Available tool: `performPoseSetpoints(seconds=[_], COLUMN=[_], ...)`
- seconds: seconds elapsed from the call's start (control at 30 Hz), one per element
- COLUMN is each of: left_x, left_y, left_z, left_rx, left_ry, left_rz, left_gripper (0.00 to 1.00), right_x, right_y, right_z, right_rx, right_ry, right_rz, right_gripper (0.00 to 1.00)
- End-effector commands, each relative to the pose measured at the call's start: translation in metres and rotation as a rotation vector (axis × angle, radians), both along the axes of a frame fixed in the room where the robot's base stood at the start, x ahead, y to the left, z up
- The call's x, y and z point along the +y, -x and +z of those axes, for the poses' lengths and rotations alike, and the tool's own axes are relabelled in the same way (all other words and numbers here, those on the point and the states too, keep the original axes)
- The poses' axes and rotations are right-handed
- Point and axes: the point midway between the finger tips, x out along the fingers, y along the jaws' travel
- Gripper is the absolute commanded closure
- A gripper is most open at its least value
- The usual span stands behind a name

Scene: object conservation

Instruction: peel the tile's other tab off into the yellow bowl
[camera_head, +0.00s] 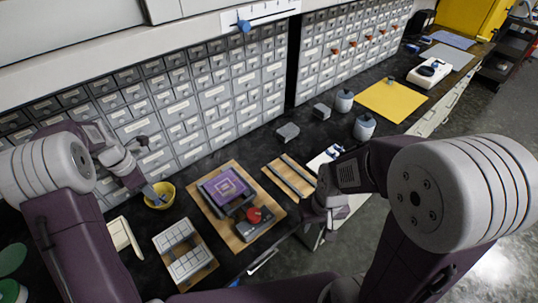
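A purple tile (229,184) with a pale square pattern lies on a dark stand on a wooden board (219,214). Its tabs are too small to make out. The small yellow bowl (166,193) stands to the left of the board. My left gripper (149,191) points down at the bowl's left rim; whether it is open or holds anything is too small to tell. My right gripper (318,208) is low to the right of the board, apart from the tile. Its fingers are not clear.
A device with a red knob (254,215) sits on the board in front of the tile. White-topped trays (184,249) lie front left, a slatted wooden rack (289,177) to the right. Drawer cabinets (180,105) line the back. A yellow mat (391,100) lies farther right.

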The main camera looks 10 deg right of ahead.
Motion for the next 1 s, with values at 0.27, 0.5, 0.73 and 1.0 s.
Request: performPoseSetpoints(seconds=[0.27, 0.5, 0.73, 1.0], left_x=[0.0, 0.004, 0.01, 0.012], left_y=[0.0, 0.001, 0.005, 0.007], left_z=[0.0, 0.029, 0.076, 0.09], left_rx=[0.0, -0.005, -0.003, 0.0], left_ry=[0.0, -0.001, -0.002, 0.0], left_rz=[0.0, 0.001, 0.0, 0.0], left_gripper=[0.68, 0.68, 0.68, 0.68], right_x=[0.0, 0.0, 0.0, 0.0], right_y=[0.0, 0.0, 0.0, 0.0], right_z=[0.0, 0.002, 0.006, 0.006], right_rx=[0.0, 0.0, 0.0, 0.0], right_ry=[0.0, 0.0, 0.0, 0.0], right_rz=[0.0, 0.0, 0.0, 0.0], right_gripper=[0.64, 0.64, 0.64, 0.64])
